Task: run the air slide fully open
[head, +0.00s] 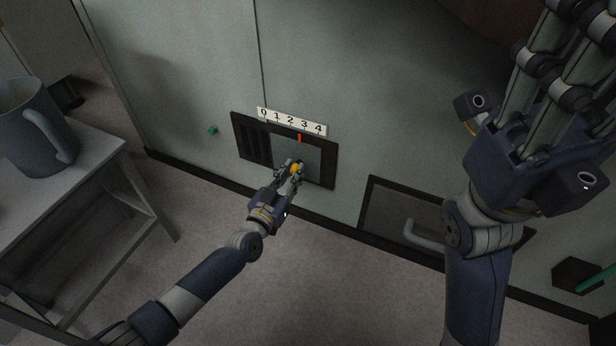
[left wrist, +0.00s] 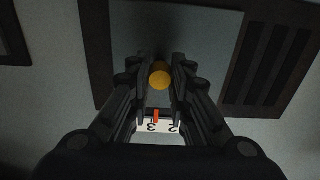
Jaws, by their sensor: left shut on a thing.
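The air slide is a grey plate (head: 311,155) in a dark frame (head: 327,172) low on the pale wall. A numbered scale (head: 291,121) from 0 to 4 sits above it. Its red pointer (head: 299,138) stands at about 3, in the left wrist view slightly on the 2 side. My left gripper (head: 294,169) is shut on the yellow knob (left wrist: 160,77) of the plate. Dark slots (head: 254,143) show uncovered at the frame's left. My right gripper (head: 562,85) is raised at the upper right, near the camera; its fingertips are out of frame.
A grey table (head: 112,158) with a large grey mug (head: 38,125) stands at the left. A dark-framed panel with a grey handle (head: 422,236) is right of the slide. A small green knob (head: 212,130) is on the wall. The floor below is clear.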

